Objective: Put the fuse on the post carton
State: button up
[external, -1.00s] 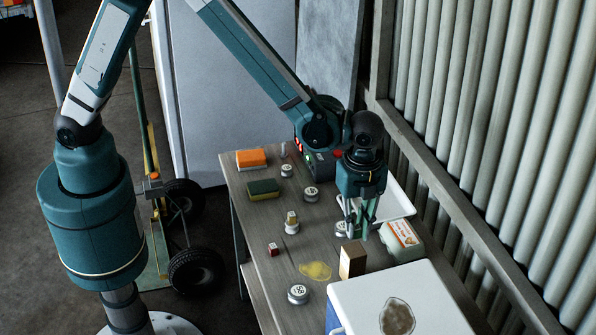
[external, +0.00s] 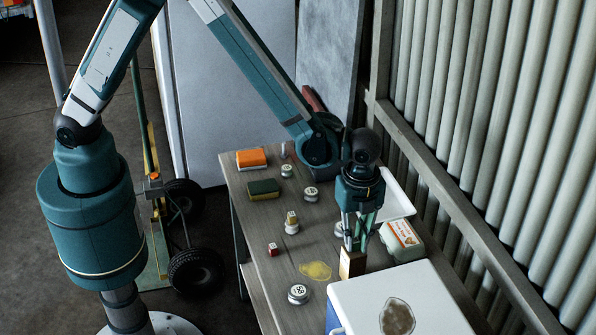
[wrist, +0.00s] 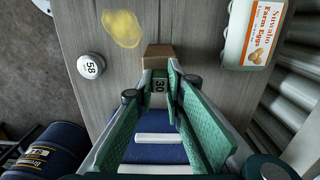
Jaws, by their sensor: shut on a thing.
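The fuse (wrist: 159,88), a small dark green block marked 30, is clamped between my gripper's (wrist: 160,80) fingertips in the wrist view. The post carton (external: 352,264), a small plain brown box, stands on the table beside the white-lidded cooler. It also shows in the wrist view (wrist: 158,52), just beyond the fuse. In the external view my gripper (external: 353,247) points down at the carton's top. The fuse cannot be made out there, and I cannot tell whether it touches the carton.
The cooler (external: 402,298) stands close in front of the carton, an egg carton (external: 402,240) to its right. A yellow stain (external: 315,270) and a round weight marked 58 (external: 298,294) are to the left. A white tray (external: 397,202) lies behind. Sponges (external: 263,189) are at the far left.

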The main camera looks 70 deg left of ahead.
aim_at(354, 237)
jog(key=shift+f, duration=0.3)
jog(key=o, duration=0.7)
jog(key=shift+r, duration=0.25)
jog(key=shift+r, duration=6)
